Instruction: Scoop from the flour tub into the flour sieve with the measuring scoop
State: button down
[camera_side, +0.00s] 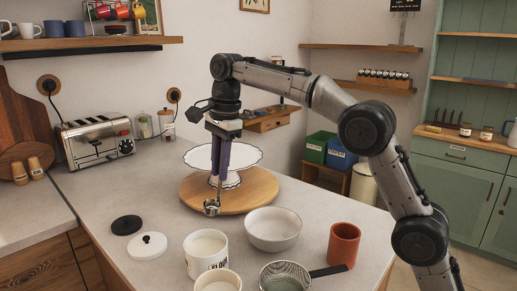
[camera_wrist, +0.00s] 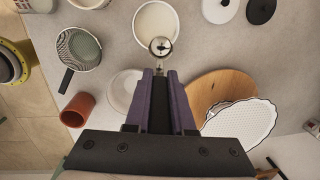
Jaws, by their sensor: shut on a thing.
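My gripper (camera_side: 216,184) points down with its purple fingers shut on the measuring scoop (camera_side: 211,207), a small shiny metal scoop. In the wrist view the scoop (camera_wrist: 160,47) shows beyond the fingertips and overlaps the near rim of a white tub (camera_wrist: 157,22). In the side view this tub (camera_side: 205,264), with dark lettering hard to read, stands in front of and below the scoop, apart from it. It has pale contents. I see no flour in the scoop. The flour sieve (camera_side: 285,277), a mesh bowl with a dark handle, is at the front; it also shows in the wrist view (camera_wrist: 80,48).
A white bowl (camera_side: 273,229) and an orange cup (camera_side: 343,245) stand right of the tub. A second pale tub (camera_side: 218,284) is at the front edge. A white cake stand (camera_side: 245,153) on a wooden board (camera_side: 262,191) is behind my gripper. Two lids (camera_side: 147,246) lie left.

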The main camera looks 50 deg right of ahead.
aim_at(215, 207)
jog(key=a, duration=0.1)
jog(key=a+f, duration=0.1)
jog(key=shift+a+f+n, duration=0.15)
jog(key=shift+a+n, duration=0.15)
jog(key=shift+a, duration=0.05)
jog(key=shift+s+d+f, duration=0.1)
jog(key=shift+s+f, duration=0.05)
jog(key=shift+f, duration=0.6)
jog(key=shift+s+d+f, duration=0.1)
jog(key=shift+s+f, duration=0.1)
jog(key=shift+f, duration=0.55)
jog(key=shift+s+d+f, duration=0.1)
jog(key=shift+s+f, duration=0.05)
jog(key=shift+f, duration=0.6)
jog(key=shift+w+a+f, duration=0.1)
jog(key=shift+w+f, duration=0.05)
jog(key=shift+f, duration=0.9)
jog(key=shift+w+a+f, duration=0.1)
jog(key=shift+w+f, duration=0.05)
jog(key=shift+f, duration=0.85)
jog(key=shift+w+a+f, duration=0.1)
jog(key=shift+w+f, duration=0.05)
jog(key=shift+f, duration=0.9)
